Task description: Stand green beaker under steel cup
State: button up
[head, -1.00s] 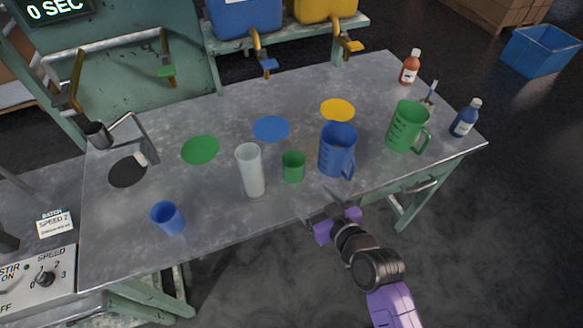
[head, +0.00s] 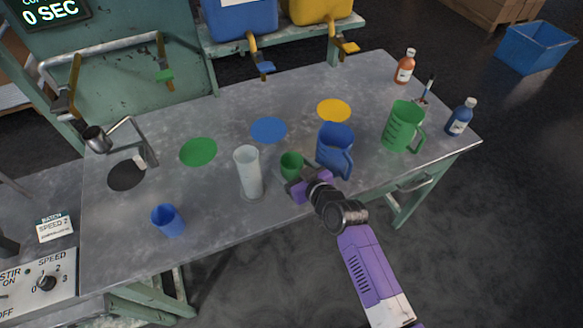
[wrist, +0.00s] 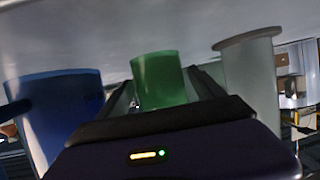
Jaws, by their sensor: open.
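The small green beaker (head: 291,163) stands upright near the front of the metal table, between a white cylinder and a blue jug. My gripper (head: 292,177) is at its near side, low over the table. In the wrist view the green beaker (wrist: 160,80) lies between the two open fingers of my gripper (wrist: 163,92); I cannot tell whether they touch it. The steel cup (head: 97,140) is held on a bent metal frame at the table's left end, above and behind a black disc (head: 126,175).
The white cylinder (head: 248,172) stands close left of the beaker, the blue jug (head: 335,148) close right. A blue beaker (head: 168,220) is front left, a green jug (head: 403,126) at right. Flat green (head: 198,151), blue (head: 269,130) and yellow (head: 334,110) discs lie behind.

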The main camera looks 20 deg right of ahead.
jog(key=shift+w+f, duration=0.1)
jog(key=shift+w, duration=0.15)
jog(key=shift+c, duration=0.4)
jog(key=c, duration=1.5)
